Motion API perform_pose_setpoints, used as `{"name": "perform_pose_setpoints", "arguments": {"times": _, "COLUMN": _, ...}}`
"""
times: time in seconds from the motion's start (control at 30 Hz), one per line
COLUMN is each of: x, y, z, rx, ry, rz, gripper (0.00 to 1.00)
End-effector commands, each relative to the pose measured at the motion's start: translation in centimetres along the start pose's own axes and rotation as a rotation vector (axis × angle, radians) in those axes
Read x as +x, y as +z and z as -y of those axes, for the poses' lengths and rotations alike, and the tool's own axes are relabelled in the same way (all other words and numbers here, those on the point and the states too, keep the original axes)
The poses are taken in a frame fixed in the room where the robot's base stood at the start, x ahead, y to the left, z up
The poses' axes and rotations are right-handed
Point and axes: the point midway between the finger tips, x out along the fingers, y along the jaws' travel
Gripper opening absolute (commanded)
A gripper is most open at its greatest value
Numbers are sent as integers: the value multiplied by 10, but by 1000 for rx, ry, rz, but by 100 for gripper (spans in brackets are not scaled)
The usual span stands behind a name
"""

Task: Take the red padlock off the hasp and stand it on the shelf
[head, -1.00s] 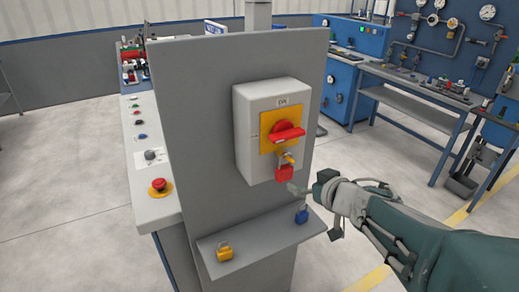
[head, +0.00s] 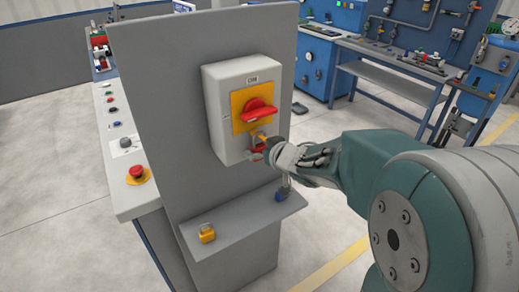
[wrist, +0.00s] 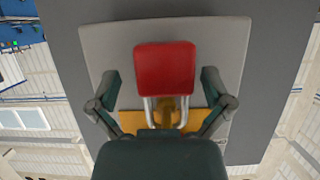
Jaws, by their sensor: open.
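The red padlock (wrist: 165,68) hangs by its shackle at the yellow hasp (head: 259,138), below the red switch handle (head: 258,111) on the grey box. In the head view the padlock (head: 257,149) is partly covered by my gripper (head: 268,151). In the wrist view, which is upside down, my gripper (wrist: 160,75) is open, with one finger on each side of the padlock and visible gaps to it. The exact depth of the fingers is hard to tell. The grey shelf (head: 243,226) sticks out from the panel below the box.
A yellow padlock (head: 207,234) stands at the left of the shelf. The shelf's middle is bare. A side console (head: 127,168) with buttons is at the left, and workbenches (head: 400,75) stand behind.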

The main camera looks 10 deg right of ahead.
Motion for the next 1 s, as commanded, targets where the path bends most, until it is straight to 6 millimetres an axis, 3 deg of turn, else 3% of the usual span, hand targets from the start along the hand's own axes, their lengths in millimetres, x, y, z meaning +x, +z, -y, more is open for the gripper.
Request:
{"name": "perform_pose_setpoints", "arguments": {"times": 0.2, "x": 1, "y": 0, "z": 2, "rx": -3, "ry": -1, "rz": 0, "gripper": 100}}
{"name": "perform_pose_setpoints", "arguments": {"times": 0.4, "x": 1, "y": 0, "z": 2, "rx": -2, "ry": -1, "rz": 0, "gripper": 14}}
{"name": "perform_pose_setpoints", "arguments": {"times": 1.0, "x": 3, "y": -7, "z": 7, "rx": -1, "ry": 1, "rz": -1, "gripper": 13}}
